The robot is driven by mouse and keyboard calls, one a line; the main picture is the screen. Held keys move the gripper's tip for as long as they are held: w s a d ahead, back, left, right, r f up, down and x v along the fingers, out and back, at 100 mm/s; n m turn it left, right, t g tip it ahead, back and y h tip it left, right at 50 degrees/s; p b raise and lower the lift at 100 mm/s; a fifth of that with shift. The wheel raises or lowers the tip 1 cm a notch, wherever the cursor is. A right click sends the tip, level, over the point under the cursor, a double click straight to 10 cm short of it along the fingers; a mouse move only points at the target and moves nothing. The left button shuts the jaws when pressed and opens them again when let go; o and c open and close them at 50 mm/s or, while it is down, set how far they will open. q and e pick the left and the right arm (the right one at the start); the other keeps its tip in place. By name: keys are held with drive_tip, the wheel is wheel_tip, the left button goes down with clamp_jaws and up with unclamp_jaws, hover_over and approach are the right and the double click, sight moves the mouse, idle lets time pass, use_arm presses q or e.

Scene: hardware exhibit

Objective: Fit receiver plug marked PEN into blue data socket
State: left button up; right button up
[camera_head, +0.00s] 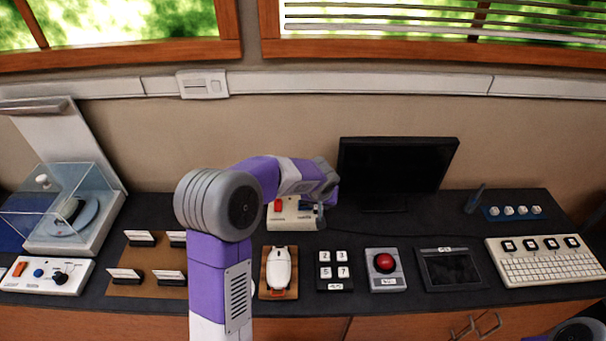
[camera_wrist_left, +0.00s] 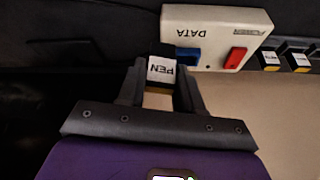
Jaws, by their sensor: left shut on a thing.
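The plug marked PEN (camera_wrist_left: 161,70), dark with a white label, is held between the fingers of my left gripper (camera_wrist_left: 160,92) in the left wrist view. The white box marked DATA and POWER (camera_wrist_left: 215,18) lies just beyond, with the blue data socket (camera_wrist_left: 187,56) beside the plug's upper right. I cannot tell whether plug and socket touch. In the head view the box (camera_head: 284,218) stands on the counter, and my left gripper (camera_head: 320,214) is at its right end; the plug is hard to make out there. My right gripper is not in view.
The box has a red switch (camera_wrist_left: 235,58), and small dark labelled plugs (camera_wrist_left: 270,61) sit to its right in the wrist view. A dark monitor (camera_head: 395,165) stands behind. A white device on a wooden stand (camera_head: 279,268) and a red button box (camera_head: 385,265) are in front.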

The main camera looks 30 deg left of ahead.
use_arm(q)
drive_tip(key=w+a+r+n, duration=0.2)
drive_tip(key=w+a+r, duration=0.15)
drive_tip(key=a, duration=0.35)
drive_tip(key=shift+w+f+b, duration=0.15)
drive_tip(key=shift+f+b, duration=1.35)
drive_tip(key=shift+f, duration=1.15)
drive_tip(key=shift+f+y+b, duration=0.3)
drive_tip(key=shift+f+b, duration=0.2)
drive_tip(key=shift+f, duration=0.05)
drive_tip(key=shift+d, duration=0.1)
drive_tip(key=shift+f+b, duration=1)
drive_tip(key=shift+b, duration=0.05)
drive_tip(key=o, duration=1.6)
drive_tip(key=shift+c, duration=0.2)
drive_tip(key=shift+r, duration=0.2)
